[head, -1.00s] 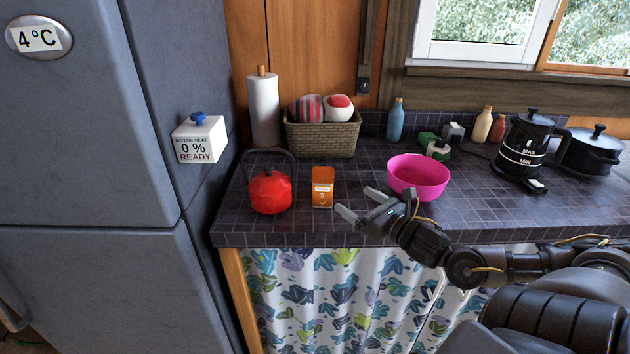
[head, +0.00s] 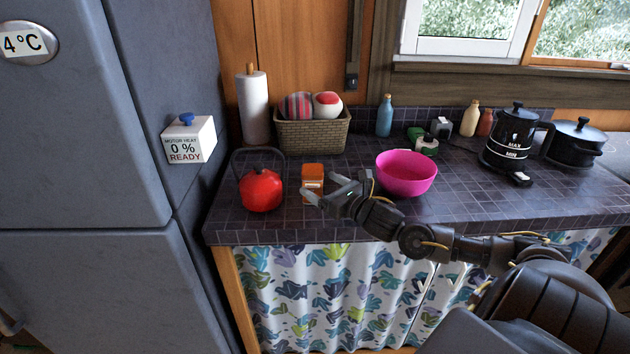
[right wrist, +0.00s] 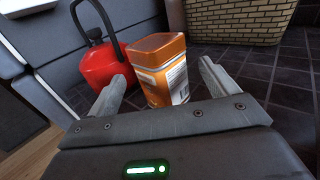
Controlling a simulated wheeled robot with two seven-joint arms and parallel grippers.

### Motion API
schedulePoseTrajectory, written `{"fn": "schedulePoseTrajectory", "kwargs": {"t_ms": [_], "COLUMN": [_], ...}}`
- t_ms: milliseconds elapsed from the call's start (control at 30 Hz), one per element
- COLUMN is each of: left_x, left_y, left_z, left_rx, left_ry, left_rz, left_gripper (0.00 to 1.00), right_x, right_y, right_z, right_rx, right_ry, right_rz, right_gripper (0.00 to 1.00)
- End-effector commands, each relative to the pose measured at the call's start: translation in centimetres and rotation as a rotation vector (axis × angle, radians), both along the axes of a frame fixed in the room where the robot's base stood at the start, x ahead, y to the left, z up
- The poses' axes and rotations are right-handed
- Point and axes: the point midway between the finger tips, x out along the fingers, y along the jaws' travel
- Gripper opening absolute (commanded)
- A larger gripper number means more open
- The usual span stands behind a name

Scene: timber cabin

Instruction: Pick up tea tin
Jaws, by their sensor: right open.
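The tea tin is an orange box with a white label (head: 313,177), upright on the dark tiled counter, just right of the red kettle. In the right wrist view the tea tin (right wrist: 160,68) stands ahead, between the line of my two fingers. My right gripper (head: 322,188) is open and close to the tin at its front right. In the right wrist view my right gripper (right wrist: 160,90) has its fingers spread, with the left fingertip near the kettle. The tin's lower front is partly hidden by the gripper. My left gripper is out of view.
The red kettle (head: 261,190) stands close left of the tin. A pink bowl (head: 407,174) is to the right, beside my right wrist. A wicker basket (head: 313,134) and paper towel roll (head: 254,108) stand behind. The counter's front edge runs below my arm.

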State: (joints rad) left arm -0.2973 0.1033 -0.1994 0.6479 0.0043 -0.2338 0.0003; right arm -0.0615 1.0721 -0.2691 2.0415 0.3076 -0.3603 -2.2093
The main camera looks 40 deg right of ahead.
Motion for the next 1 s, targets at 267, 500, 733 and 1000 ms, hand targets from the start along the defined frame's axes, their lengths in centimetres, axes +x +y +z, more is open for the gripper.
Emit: {"fn": "schedulePoseTrajectory", "kwargs": {"t_ms": [267, 500, 733, 1000], "left_x": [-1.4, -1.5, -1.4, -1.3], "left_y": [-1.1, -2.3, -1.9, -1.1], "left_z": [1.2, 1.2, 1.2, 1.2], "left_rx": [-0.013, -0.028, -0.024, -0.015], "left_ry": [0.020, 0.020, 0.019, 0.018], "left_rz": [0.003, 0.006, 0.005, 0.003], "left_gripper": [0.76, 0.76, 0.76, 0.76], "right_x": [3.4, 4.0, 4.0, 4.0], "right_y": [0.2, 0.3, 0.3, 0.3], "right_z": [0.5, 0.2, 0.2, 0.3], "right_rx": [0.002, 0.001, 0.000, 0.000], "right_ry": [-0.003, -0.001, -0.001, -0.001], "right_rz": [-0.002, -0.001, -0.001, -0.002], "right_gripper": [0.86, 0.86, 0.68, 0.32]}}
